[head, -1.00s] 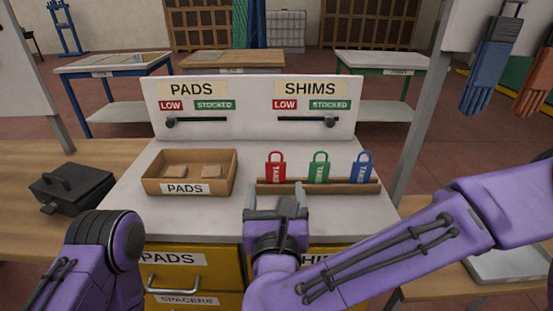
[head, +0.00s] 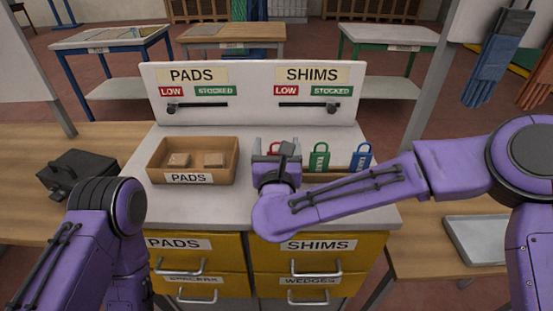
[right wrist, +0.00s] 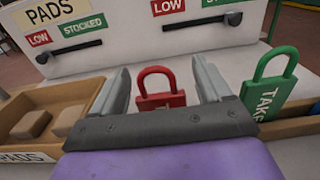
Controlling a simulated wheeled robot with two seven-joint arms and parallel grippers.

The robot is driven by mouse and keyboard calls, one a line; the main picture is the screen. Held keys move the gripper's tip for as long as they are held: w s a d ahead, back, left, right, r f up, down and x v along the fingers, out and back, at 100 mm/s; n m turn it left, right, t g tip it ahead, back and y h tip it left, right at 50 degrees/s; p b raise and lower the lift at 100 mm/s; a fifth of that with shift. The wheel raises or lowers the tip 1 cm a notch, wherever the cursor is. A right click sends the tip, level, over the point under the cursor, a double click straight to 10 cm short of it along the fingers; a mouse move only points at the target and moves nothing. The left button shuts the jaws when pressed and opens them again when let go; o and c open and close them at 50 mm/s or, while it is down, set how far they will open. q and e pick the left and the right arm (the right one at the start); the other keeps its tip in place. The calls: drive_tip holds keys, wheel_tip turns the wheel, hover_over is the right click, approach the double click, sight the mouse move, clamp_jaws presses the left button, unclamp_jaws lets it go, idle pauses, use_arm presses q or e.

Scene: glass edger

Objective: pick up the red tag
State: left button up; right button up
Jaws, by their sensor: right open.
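The red tag (right wrist: 160,98) is shaped like a padlock and stands upright in the right wrist view, between the two fingers of my right gripper (right wrist: 161,88). The fingers are open, with a gap on each side of the tag. The gripper's body hides the tag's lower part. In the head view the red tag (head: 274,148) is mostly hidden behind my right gripper (head: 276,146). My left arm shows at the lower left of the head view, but its gripper is out of the picture.
A green tag (head: 320,158) and a blue tag (head: 361,158) stand to the right in the same wooden holder. A white panel (head: 250,112) with two slider bars stands behind.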

drive_tip(key=c, duration=1)
drive_tip(key=shift+r, duration=0.15)
